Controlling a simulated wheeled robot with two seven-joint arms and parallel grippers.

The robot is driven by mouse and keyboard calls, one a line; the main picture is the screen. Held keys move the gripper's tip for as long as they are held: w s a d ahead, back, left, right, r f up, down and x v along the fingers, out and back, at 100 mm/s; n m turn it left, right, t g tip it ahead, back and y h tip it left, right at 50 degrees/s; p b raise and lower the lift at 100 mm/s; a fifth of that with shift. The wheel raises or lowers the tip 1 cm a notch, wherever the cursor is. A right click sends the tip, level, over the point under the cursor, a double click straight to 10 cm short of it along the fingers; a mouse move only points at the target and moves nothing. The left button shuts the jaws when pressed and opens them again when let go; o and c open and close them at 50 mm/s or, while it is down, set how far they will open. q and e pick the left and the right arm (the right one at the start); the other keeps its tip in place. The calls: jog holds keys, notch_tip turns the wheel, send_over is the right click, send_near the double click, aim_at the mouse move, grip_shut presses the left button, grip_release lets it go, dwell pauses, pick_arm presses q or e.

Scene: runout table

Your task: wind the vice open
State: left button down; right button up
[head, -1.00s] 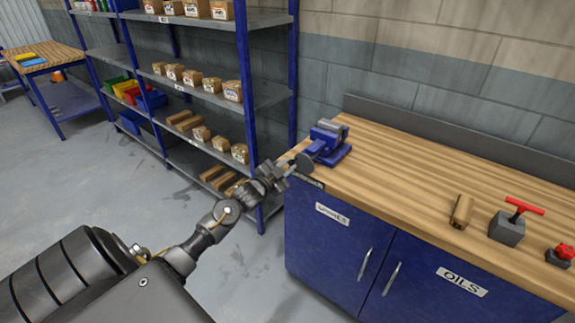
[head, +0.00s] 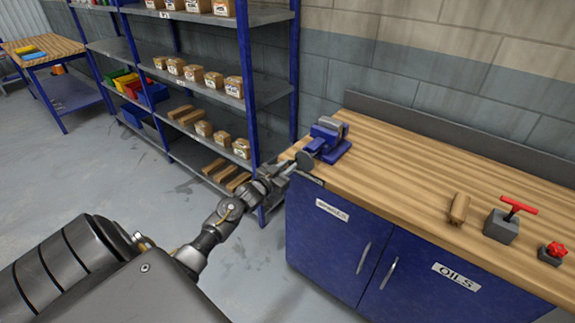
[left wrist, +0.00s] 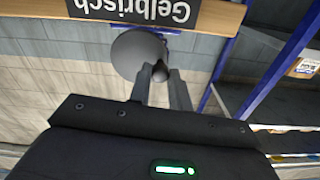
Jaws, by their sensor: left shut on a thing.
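The blue vice (head: 328,138) sits on the left end of the wooden workbench. A round grey handwheel (head: 304,160) faces out from its front, over the bench edge. My left gripper (head: 283,169) is at the front of the wheel and is shut on its handle. In the left wrist view the two fingers (left wrist: 160,85) close around a small dark handle (left wrist: 160,71) at the lower rim of the grey wheel disc (left wrist: 137,54). The gap between the vice jaws is too small to judge. My right gripper is not in view.
The workbench top (head: 400,165) is clear around the vice. A wooden block (head: 459,208), a grey block with a red T-handle (head: 503,226) and a red-knobbed piece (head: 551,253) stand to the right. A blue shelf rack (head: 243,70) stands close behind my left arm.

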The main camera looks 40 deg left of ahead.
pick_arm(q)
jog(key=shift+a, duration=0.1)
jog(key=shift+n+p, duration=0.6)
jog(key=shift+n, duration=0.3)
jog(key=shift+f+n, duration=0.2)
jog(key=shift+n, duration=0.3)
jog(key=shift+f+n, duration=0.2)
jog(key=shift+n, duration=0.2)
jog(key=n, duration=0.1)
jog(key=n+p, duration=0.1)
jog(key=shift+d+f+n+p, duration=0.25)
jog(key=shift+n+p, duration=0.15)
jog(key=shift+d+f+n, duration=0.1)
jog(key=shift+f+n, duration=0.1)
jog(key=shift+n, duration=0.1)
